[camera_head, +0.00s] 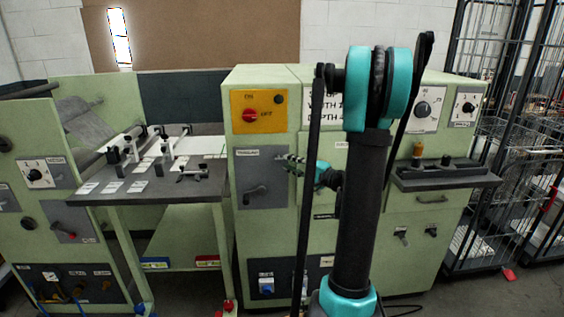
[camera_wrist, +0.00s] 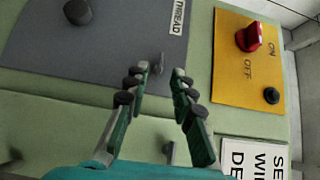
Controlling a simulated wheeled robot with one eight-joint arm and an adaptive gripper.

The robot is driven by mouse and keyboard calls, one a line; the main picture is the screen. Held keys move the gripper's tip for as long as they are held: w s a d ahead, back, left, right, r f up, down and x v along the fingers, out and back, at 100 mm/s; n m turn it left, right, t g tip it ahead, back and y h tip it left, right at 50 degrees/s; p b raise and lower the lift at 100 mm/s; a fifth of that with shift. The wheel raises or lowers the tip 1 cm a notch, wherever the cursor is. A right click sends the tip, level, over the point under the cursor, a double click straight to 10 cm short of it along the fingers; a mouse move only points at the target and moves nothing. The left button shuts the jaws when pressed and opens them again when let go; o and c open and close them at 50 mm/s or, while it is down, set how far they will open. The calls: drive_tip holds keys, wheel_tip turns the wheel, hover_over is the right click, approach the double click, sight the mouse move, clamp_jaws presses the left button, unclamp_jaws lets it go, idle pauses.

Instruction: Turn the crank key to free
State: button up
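My gripper (camera_wrist: 160,78) is open, its two dark fingers apart with a clear gap between the tips. In the head view my gripper (camera_head: 291,163) is in front of the middle green machine, at the right edge of a grey panel (camera_head: 276,199). This panel bears a small crank-like handle (camera_head: 256,189). In the wrist view the grey panel (camera_wrist: 60,55) has a "THREAD" label, a dark round knob (camera_wrist: 78,12) and a small grey key-like piece (camera_wrist: 159,63) just beyond the fingertips. I cannot tell which is the crank key, or whether a finger touches the piece.
A yellow ON/OFF panel (camera_head: 258,112) with a red knob sits above the grey panel. White signs (camera_wrist: 250,155) are beside it. A work table (camera_head: 205,187) stands to the left and a dark shelf (camera_head: 447,180) juts out at the right. Wire cages (camera_head: 500,200) stand far right.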

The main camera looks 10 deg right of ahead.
sight(279, 158)
drive_tip(key=shift+x, duration=2.15)
clamp_jaws()
